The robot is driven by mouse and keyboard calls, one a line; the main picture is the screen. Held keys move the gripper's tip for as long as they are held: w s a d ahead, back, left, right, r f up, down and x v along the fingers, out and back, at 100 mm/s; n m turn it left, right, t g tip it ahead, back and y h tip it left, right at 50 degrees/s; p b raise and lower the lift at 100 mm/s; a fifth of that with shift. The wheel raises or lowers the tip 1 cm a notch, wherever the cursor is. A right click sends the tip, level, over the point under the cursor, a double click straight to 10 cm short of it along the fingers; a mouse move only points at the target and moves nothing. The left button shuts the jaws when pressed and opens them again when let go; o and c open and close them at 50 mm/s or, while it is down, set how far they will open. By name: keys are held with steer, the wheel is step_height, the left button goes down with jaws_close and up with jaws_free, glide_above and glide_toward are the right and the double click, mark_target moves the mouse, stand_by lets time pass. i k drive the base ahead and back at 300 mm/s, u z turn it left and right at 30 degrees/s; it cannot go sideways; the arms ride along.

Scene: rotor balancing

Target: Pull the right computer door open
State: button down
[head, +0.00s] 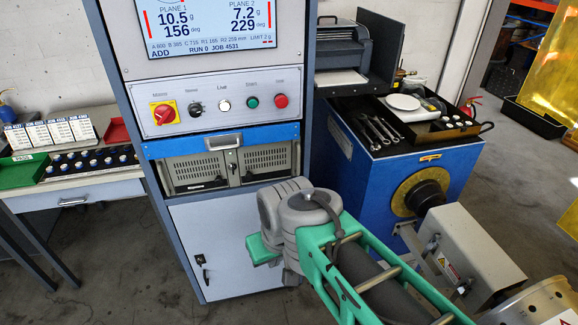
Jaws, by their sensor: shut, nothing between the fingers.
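The computer bay sits in the grey cabinet (184,240), under a blue strip (178,147). It has two grey vented doors side by side. The right computer door (265,160) looks shut, and its lower right part lies close to my arm in the picture. The left computer door (195,170) also looks shut. A small dark latch (233,168) shows where the two doors meet. A pale handle (223,142) is on the blue strip above them. My grey and green arm reaches in from the lower right, in front of the cabinet. My gripper's fingers do not show.
A control panel (217,105) with knobs and buttons is above the doors. A lower white door (225,235) has a black latch. A blue machine (375,180) with a tray of tools stands right. A bench (90,186) stands left. Floor between bench and cabinet is clear.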

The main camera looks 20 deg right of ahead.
mark_target(270, 161)
steer(key=z, duration=0.25)
steer(key=i, duration=0.5)
steer(key=z, duration=0.15)
steer(key=k, duration=0.5)
steer(key=u, duration=1.15)
steer(key=i, duration=0.35)
steer(key=u, duration=0.5)
